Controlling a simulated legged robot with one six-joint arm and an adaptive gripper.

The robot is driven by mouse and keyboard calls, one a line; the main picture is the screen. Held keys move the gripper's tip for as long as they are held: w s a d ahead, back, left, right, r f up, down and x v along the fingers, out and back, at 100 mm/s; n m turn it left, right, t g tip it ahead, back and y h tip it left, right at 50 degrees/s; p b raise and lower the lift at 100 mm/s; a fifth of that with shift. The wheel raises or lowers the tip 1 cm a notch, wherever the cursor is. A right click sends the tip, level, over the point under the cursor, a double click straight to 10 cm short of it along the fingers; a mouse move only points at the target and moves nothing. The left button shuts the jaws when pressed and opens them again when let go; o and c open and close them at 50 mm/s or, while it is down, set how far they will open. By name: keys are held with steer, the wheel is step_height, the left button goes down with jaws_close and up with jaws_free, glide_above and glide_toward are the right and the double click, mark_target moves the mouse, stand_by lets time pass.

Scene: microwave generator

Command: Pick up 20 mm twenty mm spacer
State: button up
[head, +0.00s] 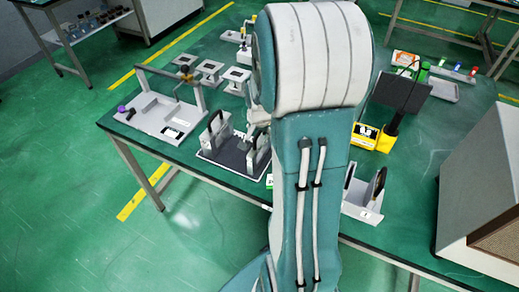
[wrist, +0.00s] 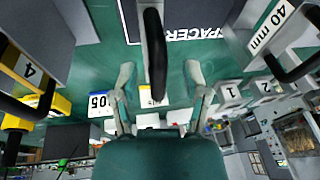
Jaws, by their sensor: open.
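In the wrist view my gripper (wrist: 160,72) is open, with one pale finger on each side of a dark upright handle (wrist: 155,50). The fingers stand apart from the handle, with green table showing between. I cannot read a size mark on that handle's part, so I cannot confirm that it is the 20 mm spacer. A block marked 40 mm (wrist: 268,30) with a dark handle is at the upper right. In the head view, the dark spacer tray (head: 225,163) holds grey handled blocks (head: 217,128); my arm hides the gripper and part of the tray.
A grey fixture (head: 160,120) stands left of the tray. Small numbered stands (head: 208,68) are behind it. A yellow device (head: 372,138) and a grey bracket (head: 362,200) are right of my arm. A large box (head: 485,200) fills the right side.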

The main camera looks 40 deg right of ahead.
steer(key=shift+a, duration=0.2)
steer(key=c, duration=0.4)
jaws_close()
steer(key=shift+d, duration=0.35)
steer(key=shift+r, duration=0.1)
